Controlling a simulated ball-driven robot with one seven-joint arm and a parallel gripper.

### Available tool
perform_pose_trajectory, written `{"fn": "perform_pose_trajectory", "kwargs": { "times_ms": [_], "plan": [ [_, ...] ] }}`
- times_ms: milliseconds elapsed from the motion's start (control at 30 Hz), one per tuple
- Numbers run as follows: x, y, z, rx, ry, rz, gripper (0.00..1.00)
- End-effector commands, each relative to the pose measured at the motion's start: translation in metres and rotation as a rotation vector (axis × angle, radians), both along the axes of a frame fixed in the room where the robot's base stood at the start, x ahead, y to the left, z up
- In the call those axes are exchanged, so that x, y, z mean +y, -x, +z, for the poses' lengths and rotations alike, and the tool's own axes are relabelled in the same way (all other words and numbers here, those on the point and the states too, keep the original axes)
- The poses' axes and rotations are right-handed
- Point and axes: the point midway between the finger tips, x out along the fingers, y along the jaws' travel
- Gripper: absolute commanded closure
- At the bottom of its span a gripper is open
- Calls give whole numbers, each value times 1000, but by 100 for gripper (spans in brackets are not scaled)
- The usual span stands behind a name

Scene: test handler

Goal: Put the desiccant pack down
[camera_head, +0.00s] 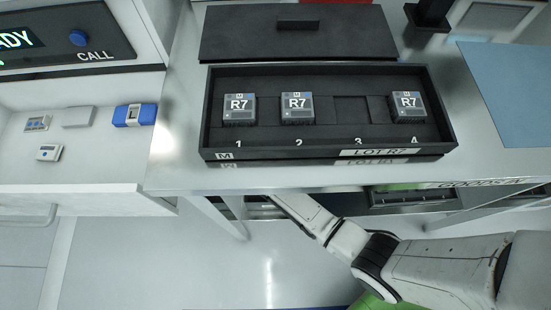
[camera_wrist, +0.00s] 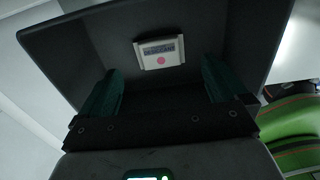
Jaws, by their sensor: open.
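The desiccant pack (camera_wrist: 159,53), a small pale packet with printed lettering and a pink dot, lies on the dark inner surface of a black bin or drawer (camera_wrist: 238,40) in the wrist view. My gripper (camera_wrist: 158,82) is open, its two green fingers spread wide, one to the left and one to the right below the pack in the picture. Nothing is between the fingers, and the pack appears apart from them. In the head view my arm reaches below the bench's front edge; the gripper and the pack are hidden there.
A black tray (camera_head: 212,130) on the metal bench (camera_head: 500,165) holds R7 units in slots 1, 2 and 4; slot 3 is empty. Its black lid (camera_head: 240,38) lies behind. A blue mat (camera_head: 505,90) is at right. Small devices and a blue item (camera_head: 122,116) sit on the left shelf.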

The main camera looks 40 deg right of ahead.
Motion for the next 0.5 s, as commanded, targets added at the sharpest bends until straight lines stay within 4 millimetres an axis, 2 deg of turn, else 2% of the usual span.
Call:
{"fn": "perform_pose_trajectory", "kwargs": {
  "times_ms": [33,200,333,500],
  "plan": [
    [0,0,17,-3,0,0,1],
    [0,0,47,-1,0,0,1],
    [0,0,62,-1,-1,0,1],
    [0,0,70,1,-1,0,1]
  ]
}}
